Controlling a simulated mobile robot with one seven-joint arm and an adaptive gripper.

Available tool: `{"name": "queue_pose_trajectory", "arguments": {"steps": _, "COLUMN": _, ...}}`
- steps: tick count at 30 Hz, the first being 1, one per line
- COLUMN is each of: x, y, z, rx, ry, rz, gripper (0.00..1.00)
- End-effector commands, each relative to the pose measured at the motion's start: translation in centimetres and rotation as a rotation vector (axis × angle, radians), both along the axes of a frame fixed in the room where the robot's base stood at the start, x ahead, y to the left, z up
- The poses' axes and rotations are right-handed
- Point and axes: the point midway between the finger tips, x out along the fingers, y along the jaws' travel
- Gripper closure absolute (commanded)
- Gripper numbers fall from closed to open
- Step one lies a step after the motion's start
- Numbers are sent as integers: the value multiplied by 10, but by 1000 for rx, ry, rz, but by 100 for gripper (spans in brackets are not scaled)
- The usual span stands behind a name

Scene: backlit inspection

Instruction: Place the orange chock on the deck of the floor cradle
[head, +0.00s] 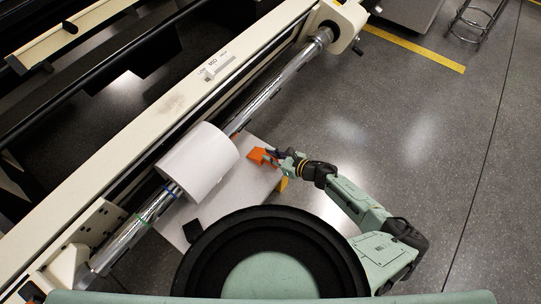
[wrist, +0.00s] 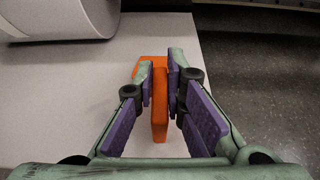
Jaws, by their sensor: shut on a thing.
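The orange chock (wrist: 159,120) is between the two fingers of my gripper (wrist: 161,82) in the wrist view, and the fingers are shut on it. In the head view the orange chock (head: 257,155) shows at the tip of my gripper (head: 275,157), over the right end of the pale deck of the floor cradle (head: 258,183). The deck (wrist: 60,100) fills the left and middle of the wrist view beneath the chock. I cannot tell whether the chock touches the deck or is just above it.
A white roll (head: 198,163) on a shiny shaft (head: 270,92) lies along the long machine, left of my gripper. A small dark block (head: 192,230) is at the deck's near left. The deck's right edge drops to open grey floor (head: 430,140).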

Motion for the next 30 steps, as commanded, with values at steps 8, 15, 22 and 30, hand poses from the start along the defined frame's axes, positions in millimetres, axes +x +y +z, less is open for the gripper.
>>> {"name": "queue_pose_trajectory", "arguments": {"steps": 8, "x": 0, "y": 0, "z": -1, "rx": 0, "ry": 0, "rz": 0, "gripper": 72}}
{"name": "queue_pose_trajectory", "arguments": {"steps": 15, "x": 0, "y": 0, "z": 0, "rx": 0, "ry": 0, "rz": 0, "gripper": 69}}
{"name": "queue_pose_trajectory", "arguments": {"steps": 22, "x": -1, "y": -3, "z": 4, "rx": 0, "ry": -1, "rz": -2, "gripper": 69}}
{"name": "queue_pose_trajectory", "arguments": {"steps": 30, "x": -31, "y": -45, "z": 24, "rx": -2, "ry": -1, "rz": -4, "gripper": 69}}
